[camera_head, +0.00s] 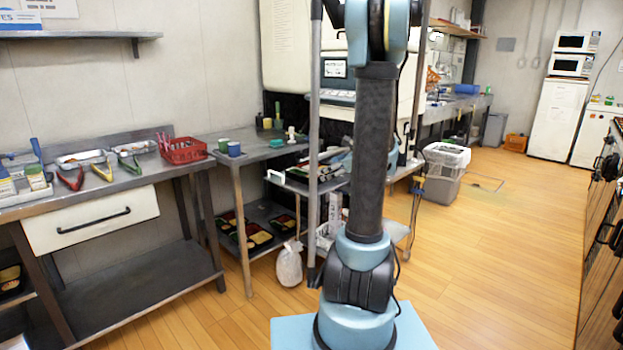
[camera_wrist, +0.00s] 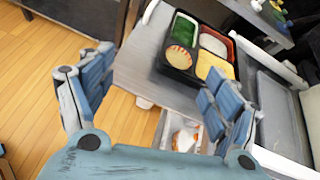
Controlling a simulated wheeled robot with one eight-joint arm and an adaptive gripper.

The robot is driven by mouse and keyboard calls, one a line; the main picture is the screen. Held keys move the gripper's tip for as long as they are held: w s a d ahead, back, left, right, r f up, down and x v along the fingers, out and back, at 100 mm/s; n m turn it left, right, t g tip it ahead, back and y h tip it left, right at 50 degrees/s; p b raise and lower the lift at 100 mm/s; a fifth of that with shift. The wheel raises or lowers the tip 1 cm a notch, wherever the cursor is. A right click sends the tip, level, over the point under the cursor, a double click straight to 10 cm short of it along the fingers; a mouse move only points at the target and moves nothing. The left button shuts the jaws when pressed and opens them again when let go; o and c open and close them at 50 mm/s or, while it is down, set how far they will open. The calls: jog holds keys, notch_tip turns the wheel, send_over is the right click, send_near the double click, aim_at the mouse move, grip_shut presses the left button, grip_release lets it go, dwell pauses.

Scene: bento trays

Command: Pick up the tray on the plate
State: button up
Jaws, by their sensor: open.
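In the wrist view a black bento tray (camera_wrist: 177,71) lies on a flat grey plate-like surface (camera_wrist: 142,65). Its compartments hold green, red, white and yellow food and a round striped piece. My gripper (camera_wrist: 160,68) is open and empty, its blue fingers spread wide. The tray lies beyond the fingertips, up and to the right of the gap between them. The right finger's tip overlaps the tray's lower right corner in the picture; I cannot tell whether they touch. In the head view my arm blocks the middle, and my gripper is out of the picture.
In the head view, other food trays (camera_head: 257,238) sit on a low shelf beside a white bag (camera_head: 289,265). A workbench (camera_head: 60,210) stands left with a red basket (camera_head: 183,150). A grey bin (camera_head: 442,187) stands right of my arm. The wooden floor at right is clear.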

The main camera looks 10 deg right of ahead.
jog(key=w+d+m+t, duration=0.1)
jog(key=w+d+m, duration=0.1)
jog(key=w+d, duration=0.1)
send_near(302, 172)
jog(key=x, duration=0.6)
jog(key=shift+w+a+f, duration=0.1)
jog(key=shift+a+f, duration=0.2)
jog(key=shift+a, duration=0.05)
jog(key=c, duration=1.1)
